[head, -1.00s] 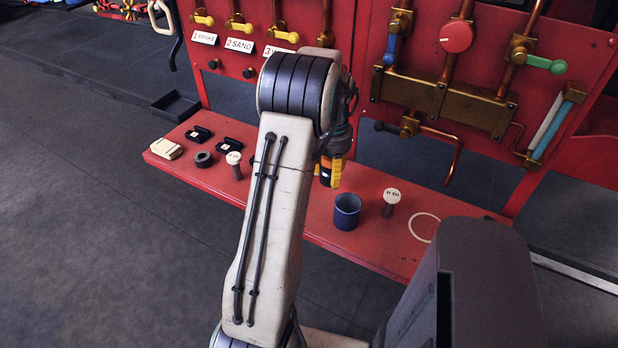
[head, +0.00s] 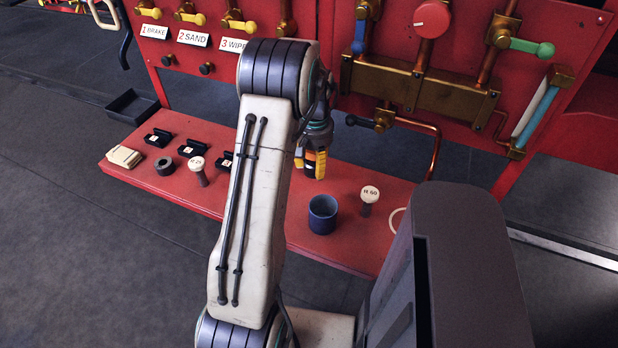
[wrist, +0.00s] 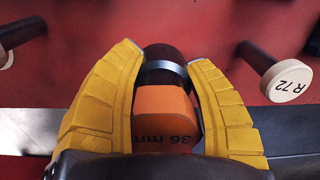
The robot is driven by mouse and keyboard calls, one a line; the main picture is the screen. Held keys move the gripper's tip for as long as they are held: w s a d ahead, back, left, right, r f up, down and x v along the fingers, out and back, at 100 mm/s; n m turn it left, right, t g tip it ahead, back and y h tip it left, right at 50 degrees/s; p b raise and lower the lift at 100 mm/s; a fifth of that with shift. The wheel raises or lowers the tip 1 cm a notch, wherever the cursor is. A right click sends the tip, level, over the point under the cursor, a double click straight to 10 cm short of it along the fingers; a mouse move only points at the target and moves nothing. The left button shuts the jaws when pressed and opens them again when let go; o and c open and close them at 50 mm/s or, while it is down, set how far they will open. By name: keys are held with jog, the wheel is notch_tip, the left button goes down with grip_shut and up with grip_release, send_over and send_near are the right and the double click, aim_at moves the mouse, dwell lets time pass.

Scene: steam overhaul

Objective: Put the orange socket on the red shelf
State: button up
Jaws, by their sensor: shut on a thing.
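My gripper (head: 312,162) is in the air over the red shelf (head: 260,205), behind the blue cup in the head view. In the wrist view its yellow fingers (wrist: 165,100) are shut on the orange socket (wrist: 165,103). The socket is marked 36 mm and has a dark end with a silver ring. In the head view the socket is small and partly hidden by the fingers. The red shelf runs along the foot of the red panel, and my arm covers part of it.
On the shelf are a blue cup (head: 323,214), a white-topped R 60 piece (head: 369,200), a dark ring (head: 165,166), a cream block (head: 124,156) and several black holders. An R 72 piece (wrist: 288,80) shows in the wrist view. Pipes and valves cover the panel (head: 350,25).

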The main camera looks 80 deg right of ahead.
aim_at(314, 184)
jog(key=shift+f, duration=2.55)
jog(key=shift+f, duration=0.2)
jog(key=o, duration=1.3)
jog(key=shift+c, duration=0.2)
jog(key=shift+r, duration=0.1)
notch_tip(314, 184, up, 12)
jog(key=shift+r, duration=0.1)
jog(key=shift+w, duration=0.1)
